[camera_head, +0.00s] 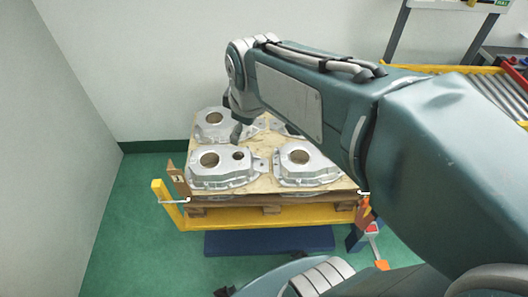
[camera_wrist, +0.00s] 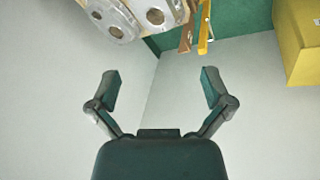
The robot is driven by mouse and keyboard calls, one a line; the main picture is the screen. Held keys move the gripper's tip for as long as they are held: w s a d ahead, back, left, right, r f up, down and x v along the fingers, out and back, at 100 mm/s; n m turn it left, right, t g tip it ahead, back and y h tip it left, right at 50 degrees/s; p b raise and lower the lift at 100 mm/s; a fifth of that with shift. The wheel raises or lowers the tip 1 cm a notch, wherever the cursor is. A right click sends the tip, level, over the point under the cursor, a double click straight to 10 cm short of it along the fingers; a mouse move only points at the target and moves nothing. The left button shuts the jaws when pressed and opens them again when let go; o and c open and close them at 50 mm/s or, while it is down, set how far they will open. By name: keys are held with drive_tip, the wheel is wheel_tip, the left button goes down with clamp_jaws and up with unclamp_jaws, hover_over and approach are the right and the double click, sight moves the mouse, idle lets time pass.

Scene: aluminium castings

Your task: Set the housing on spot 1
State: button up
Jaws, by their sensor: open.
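Several silvery cast housings lie on a wooden pallet in the head view: one front left (camera_head: 222,180), one front right (camera_head: 310,178), one back left (camera_head: 212,130). Another at the back right is mostly hidden behind my arm. Two housings also show at the top of the wrist view, one at the left (camera_wrist: 108,22) and one beside it (camera_wrist: 160,28). My gripper (camera_wrist: 161,88) is open, with nothing between its fingers and the plain wall behind them. It is apart from the housings. I cannot make out which place is spot 1.
The pallet (camera_head: 262,188) rests on a yellow frame (camera_head: 275,220) above a blue base (camera_head: 270,240). A brown board (camera_head: 177,180) stands at its left corner. Walls close in behind and left. A roller conveyor (camera_head: 495,95) is at right. A yellow box (camera_wrist: 300,45) shows in the wrist view.

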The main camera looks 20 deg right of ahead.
drive_tip(key=s+m+t, duration=0.1)
drive_tip(key=s+m, duration=0.7)
drive_tip(key=s, duration=0.3)
drive_tip(key=shift+r, duration=0.15)
